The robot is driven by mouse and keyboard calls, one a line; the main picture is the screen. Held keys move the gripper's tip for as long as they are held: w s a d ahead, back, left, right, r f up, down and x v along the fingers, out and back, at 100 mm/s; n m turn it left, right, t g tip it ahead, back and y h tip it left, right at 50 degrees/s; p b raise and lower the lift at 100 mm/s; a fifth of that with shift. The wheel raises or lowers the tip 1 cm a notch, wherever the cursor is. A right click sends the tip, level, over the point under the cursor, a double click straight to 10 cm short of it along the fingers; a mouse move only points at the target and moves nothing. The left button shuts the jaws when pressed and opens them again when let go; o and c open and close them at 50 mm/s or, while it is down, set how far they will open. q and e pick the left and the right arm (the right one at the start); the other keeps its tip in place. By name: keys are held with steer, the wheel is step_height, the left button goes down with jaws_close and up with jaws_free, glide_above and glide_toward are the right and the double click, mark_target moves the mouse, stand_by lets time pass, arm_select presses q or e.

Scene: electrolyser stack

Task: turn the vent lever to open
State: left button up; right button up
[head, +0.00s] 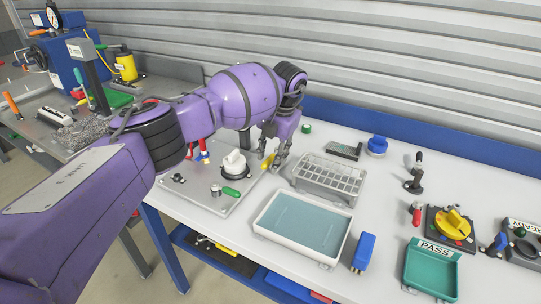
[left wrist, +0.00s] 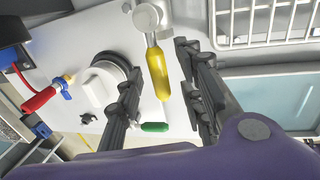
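The lever with a yellow handle (left wrist: 158,74) shows in the left wrist view, running down from a round metal pivot (left wrist: 146,18) on the grey plate. In the head view only a bit of the yellow handle (head: 268,163) shows beside my fingers. My left gripper (head: 274,154) points down at the plate's right end. In the left wrist view my left gripper (left wrist: 160,60) is open, with one finger on each side of the yellow handle. Gaps show on both sides of the handle. My right gripper is not in view.
A white round knob (head: 234,163) and a green-handled lever (head: 231,191) sit on the same plate (head: 200,191). Red handles (head: 203,152) stand behind. A wire rack (head: 330,177) and white tray (head: 303,222) are close on the right.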

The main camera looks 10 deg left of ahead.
arm_select(q)
step_height(320, 180, up, 12)
steer(key=d, duration=0.2)
steer(key=shift+s, duration=0.3)
steer(key=shift+d+f, duration=0.1)
steer(key=shift+f, duration=0.1)
